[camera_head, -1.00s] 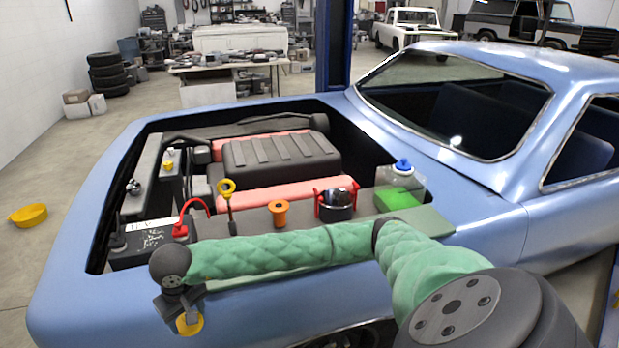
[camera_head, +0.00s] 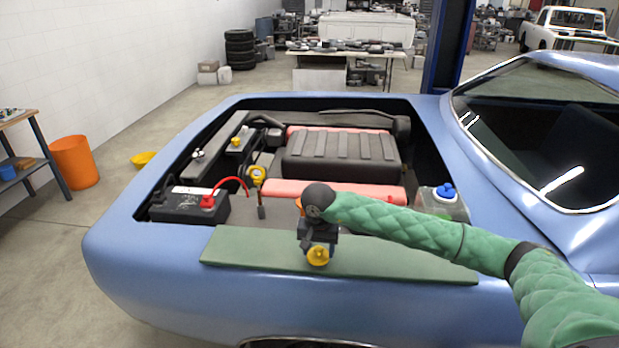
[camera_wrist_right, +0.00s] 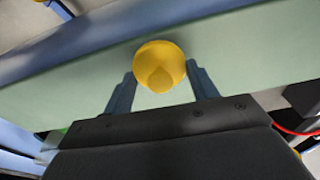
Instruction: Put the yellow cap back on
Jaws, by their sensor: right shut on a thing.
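The yellow cap (camera_head: 318,257) is between the fingers of my right gripper (camera_head: 318,241), in front of and above the green mat on the fender. In the right wrist view the round cap (camera_wrist_right: 160,62) sits between the two fingertips (camera_wrist_right: 162,88), and the gripper is shut on it. Just behind the gripper is an orange open-topped neck (camera_head: 298,203), mostly hidden by my wrist. My left gripper is not in view.
The green mat (camera_head: 235,250) lies along the near fender. In the open bay are a black battery (camera_head: 188,205), a yellow ring-handled dipstick (camera_head: 257,177), a blue-capped reservoir (camera_head: 443,203) and the ribbed engine cover (camera_head: 340,155). My right forearm crosses the bay's near right side.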

